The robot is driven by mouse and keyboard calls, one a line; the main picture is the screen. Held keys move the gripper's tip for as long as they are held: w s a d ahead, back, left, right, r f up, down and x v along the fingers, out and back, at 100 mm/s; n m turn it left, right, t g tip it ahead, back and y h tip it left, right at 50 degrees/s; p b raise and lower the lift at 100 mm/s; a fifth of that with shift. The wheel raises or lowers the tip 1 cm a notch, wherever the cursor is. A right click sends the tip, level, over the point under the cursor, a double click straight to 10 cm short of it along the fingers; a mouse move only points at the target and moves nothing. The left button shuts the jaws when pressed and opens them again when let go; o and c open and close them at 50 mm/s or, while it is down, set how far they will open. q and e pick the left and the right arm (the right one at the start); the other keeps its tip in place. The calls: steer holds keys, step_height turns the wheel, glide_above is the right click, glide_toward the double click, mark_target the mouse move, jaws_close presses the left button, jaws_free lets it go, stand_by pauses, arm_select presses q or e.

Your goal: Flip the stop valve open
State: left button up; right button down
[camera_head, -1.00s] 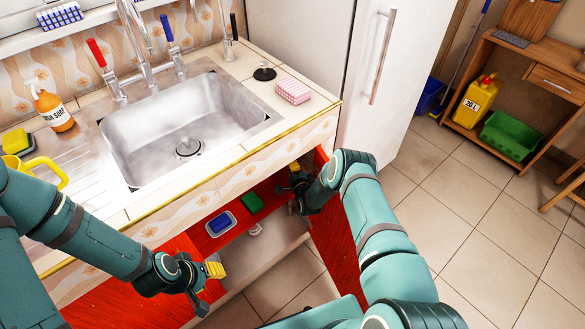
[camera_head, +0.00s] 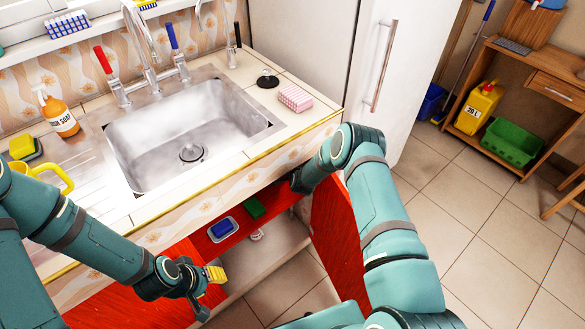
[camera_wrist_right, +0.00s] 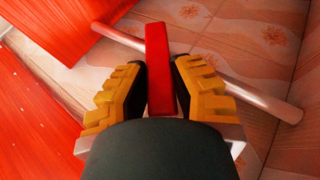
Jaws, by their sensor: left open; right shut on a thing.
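In the right wrist view the stop valve's red lever (camera_wrist_right: 160,65) stands between the yellow-padded fingers of my right gripper (camera_wrist_right: 160,92), which is shut on it. A pale pipe (camera_wrist_right: 245,92) runs diagonally behind the lever; the valve body is hidden. In the head view the right gripper is hidden under the counter edge, inside the open sink cabinet (camera_head: 175,255). My left gripper (camera_head: 213,283) is open and empty in front of the cabinet, with one yellow finger pad showing.
A red cabinet door (camera_head: 340,240) stands open beside my right arm. Above are the sink (camera_head: 190,125) and counter edge. Tiled floor (camera_head: 500,230) is clear to the right.

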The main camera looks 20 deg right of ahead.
steer(key=c, duration=0.8)
jaws_free()
steer(key=shift+s, duration=0.1)
steer(key=shift+v, duration=3.65)
steer(key=shift+o, duration=0.3)
